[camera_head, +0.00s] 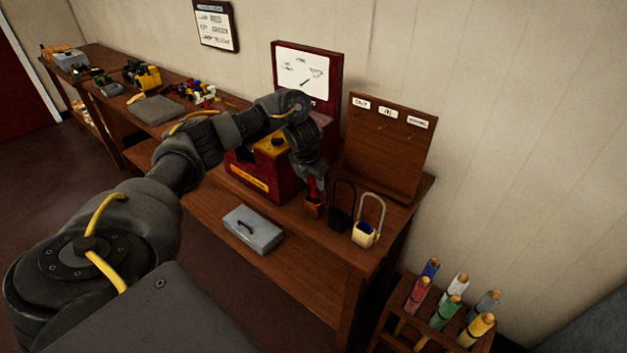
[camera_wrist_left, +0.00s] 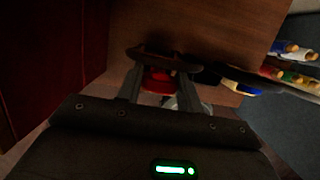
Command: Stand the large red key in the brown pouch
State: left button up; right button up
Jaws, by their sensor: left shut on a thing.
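My left gripper (camera_head: 314,180) points down above the brown pouch and is shut on the large red key (camera_head: 315,190). The key hangs upright, its lower part at the pouch's opening; I cannot tell how deep it sits. In the left wrist view the red key (camera_wrist_left: 158,80) shows between the fingers (camera_wrist_left: 160,88), with a dark brown curved shape just beyond it. My right gripper is not in view.
A dark red box (camera_head: 268,176) is on the left, a wooden hook board (camera_head: 388,150) behind. A grey case (camera_head: 253,229) lies in front, lower down.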

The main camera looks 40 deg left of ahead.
aim_at(314, 192)
pick_arm(q)
jog(key=shift+f, duration=0.25)
jog(key=shift+f+b, duration=0.65)
jog(key=shift+s+b+x, duration=0.2)
jog(key=shift+b+x, duration=0.45)
jog(key=shift+x, duration=0.2)
jog(key=shift+s+b+x, duration=0.2)
jog(key=shift+b+x, duration=0.4)
jog(key=shift+x, duration=0.25)
jog(key=o, duration=1)
jog(key=shift+r, duration=0.1)
jog(key=p+v, duration=0.6)
jog(key=shift+s+r+p, duration=0.2)
jog(key=shift+r+p, duration=0.2)
